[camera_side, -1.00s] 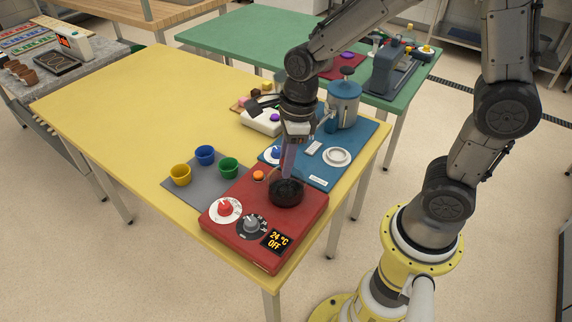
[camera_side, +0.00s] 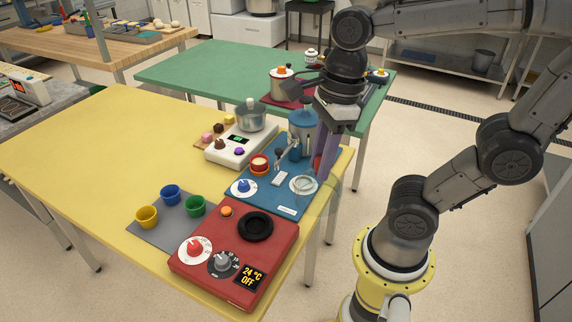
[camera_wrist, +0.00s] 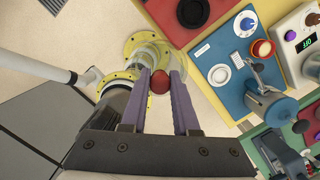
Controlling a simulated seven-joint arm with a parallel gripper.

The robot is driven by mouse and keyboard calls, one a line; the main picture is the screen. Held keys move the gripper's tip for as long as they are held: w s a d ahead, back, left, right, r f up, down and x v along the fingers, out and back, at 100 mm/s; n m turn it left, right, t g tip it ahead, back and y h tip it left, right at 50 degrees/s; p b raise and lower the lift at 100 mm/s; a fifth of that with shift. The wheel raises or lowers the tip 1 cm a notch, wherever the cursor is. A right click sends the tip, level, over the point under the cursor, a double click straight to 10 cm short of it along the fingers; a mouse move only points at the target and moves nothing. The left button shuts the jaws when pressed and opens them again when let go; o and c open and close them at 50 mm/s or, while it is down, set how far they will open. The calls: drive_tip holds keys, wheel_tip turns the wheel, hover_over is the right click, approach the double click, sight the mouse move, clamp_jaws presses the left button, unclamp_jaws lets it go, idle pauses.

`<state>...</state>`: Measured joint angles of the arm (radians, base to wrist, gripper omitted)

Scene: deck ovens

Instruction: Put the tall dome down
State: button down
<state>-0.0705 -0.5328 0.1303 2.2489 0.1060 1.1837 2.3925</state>
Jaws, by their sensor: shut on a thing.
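My gripper (camera_side: 324,172) hangs at the right edge of the yellow table, beside the blue board (camera_side: 265,201). Its purple fingers are shut on a small red knob (camera_wrist: 159,82), seen between the fingertips in the wrist view. A faint, clear dome (camera_side: 328,197) shows below the fingers in the side view. It appears to hang from the knob, past the table edge, and its outline is hard to make out. A white ring (camera_side: 303,184) lies on the blue board just left of the dome.
A red hotplate (camera_side: 205,262) with a black ring (camera_side: 255,226) stands in front. A blue canister (camera_side: 302,130) rises behind the gripper. A white scale (camera_side: 218,151) with a metal pot (camera_side: 250,116) stands further left. Cups sit on a grey mat (camera_side: 150,232). The left of the yellow table is clear.

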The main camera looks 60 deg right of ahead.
drive_tip(key=shift+s+r, duration=0.15)
drive_tip(key=w+d+f, duration=0.1)
drive_tip(key=w+d, duration=0.1)
drive_tip(key=w, duration=0.7)
drive_tip(key=w+d, duration=0.2)
drive_tip(key=w, duration=0.8)
drive_tip(key=shift+w+d+f, duration=0.65)
drive_tip(key=shift+w+f, duration=1.9)
drive_tip(key=shift+f, duration=0.15)
drive_tip(key=shift+w+d+f, duration=0.65)
drive_tip(key=shift+w+f, duration=1.9)
drive_tip(key=shift+f, duration=0.2)
drive_tip(key=shift+w+d+f, duration=0.65)
drive_tip(key=shift+w+f, duration=1.9)
drive_tip(key=shift+f, duration=0.15)
